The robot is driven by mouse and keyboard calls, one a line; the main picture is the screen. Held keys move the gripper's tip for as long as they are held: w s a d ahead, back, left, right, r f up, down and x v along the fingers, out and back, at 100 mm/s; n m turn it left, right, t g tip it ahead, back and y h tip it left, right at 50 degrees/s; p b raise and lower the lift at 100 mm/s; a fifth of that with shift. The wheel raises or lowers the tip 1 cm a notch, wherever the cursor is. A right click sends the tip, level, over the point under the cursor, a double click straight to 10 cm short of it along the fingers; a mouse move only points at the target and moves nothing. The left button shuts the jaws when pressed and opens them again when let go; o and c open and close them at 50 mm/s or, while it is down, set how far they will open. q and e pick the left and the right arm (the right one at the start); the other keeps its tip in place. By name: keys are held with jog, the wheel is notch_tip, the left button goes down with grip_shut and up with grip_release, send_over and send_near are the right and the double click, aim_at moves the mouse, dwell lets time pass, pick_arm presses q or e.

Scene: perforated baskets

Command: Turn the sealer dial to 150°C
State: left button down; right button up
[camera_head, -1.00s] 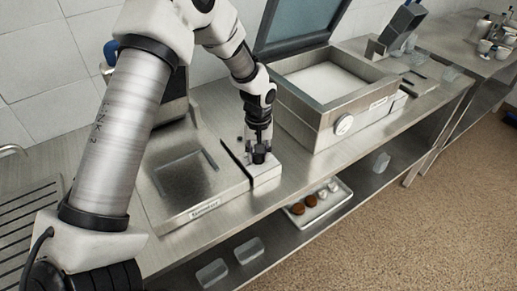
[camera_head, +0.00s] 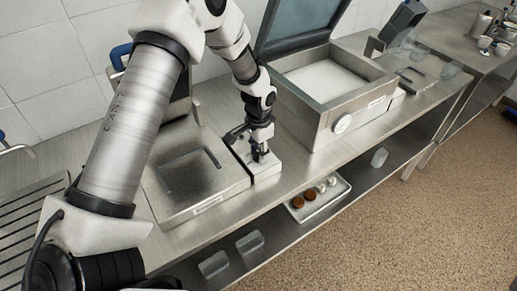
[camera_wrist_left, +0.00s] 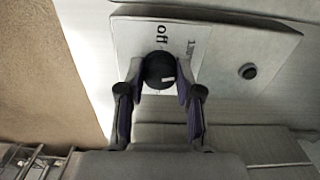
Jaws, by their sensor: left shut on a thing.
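The sealer dial (camera_wrist_left: 160,70) is a round black knob with a short white mark at its lower right in the left wrist view. It stands on a pale panel (camera_wrist_left: 228,65) with the printed words "off" and a partly legible "130". My left gripper (camera_wrist_left: 153,82) is shut on the dial, one finger on each side. In the head view my left gripper (camera_head: 260,156) reaches down onto the pale control block (camera_head: 267,171) at the right side of the sealer (camera_head: 190,170). The dial's mark cannot be read in the head view. My right gripper is not in view.
A second steel machine (camera_head: 316,110) with a raised lid and round white gauge stands to the right. A small black button (camera_wrist_left: 248,71) is on the same panel as the dial. A tray (camera_head: 318,204) with small items is on the lower shelf.

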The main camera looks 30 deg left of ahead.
pick_arm(q)
jog(key=m, duration=0.4)
jog(key=shift+s+f+m+p, duration=0.1)
jog(key=shift+m+p, duration=0.2)
jog(key=shift+m, duration=1.9)
jog(key=shift+f, duration=0.1)
jog(key=c, duration=0.8)
grip_release()
jog(key=shift+o, duration=0.2)
jog(key=shift+d, duration=0.1)
notch_tip(320, 180, up, 12)
jog(key=shift+w, duration=0.2)
